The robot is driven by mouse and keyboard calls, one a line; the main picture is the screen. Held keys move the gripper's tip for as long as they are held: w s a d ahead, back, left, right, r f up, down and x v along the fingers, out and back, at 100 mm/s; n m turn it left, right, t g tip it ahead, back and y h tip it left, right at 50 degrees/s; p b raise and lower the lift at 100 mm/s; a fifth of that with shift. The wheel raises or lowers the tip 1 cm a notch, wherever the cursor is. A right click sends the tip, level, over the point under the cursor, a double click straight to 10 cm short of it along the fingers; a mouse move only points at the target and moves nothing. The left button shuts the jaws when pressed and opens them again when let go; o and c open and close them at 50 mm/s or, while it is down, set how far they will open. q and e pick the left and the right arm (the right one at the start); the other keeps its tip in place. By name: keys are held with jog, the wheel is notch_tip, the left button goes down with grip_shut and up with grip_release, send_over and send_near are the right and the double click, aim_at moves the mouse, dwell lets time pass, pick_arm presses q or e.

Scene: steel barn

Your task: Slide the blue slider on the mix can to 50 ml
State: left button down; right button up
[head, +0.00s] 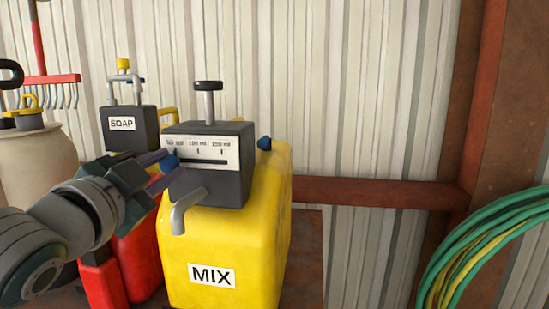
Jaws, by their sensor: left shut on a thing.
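The yellow mix can (262,235) with its MIX label stands in the middle of the head view. A dark grey dosing head (215,187) sits on top, with a white scale plate marked 50, 100 and 200 ml from left to right. The blue slider (171,160) shows at the left end of the slot, near the 50 ml mark. My left gripper (162,170) reaches in from the left and is shut on the blue slider, partly hiding it and the plate's left end. The exact alignment with the mark is hard to tell. My right gripper is out of view.
A red can with a dark SOAP dosing head (130,133) stands behind my left gripper. A grey spout (184,207) sticks out from the mix can's front. A beige jug (35,165) is at the left, coiled green hose (470,245) at the right.

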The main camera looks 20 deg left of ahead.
pick_arm(q)
jog(key=shift+a+f, duration=0.1)
jog(key=shift+a, duration=0.05)
jog(key=c, duration=0.6)
grip_release()
jog(key=shift+s, duration=0.1)
jog(key=shift+b+v, duration=0.8)
jog(key=shift+v, duration=4.1)
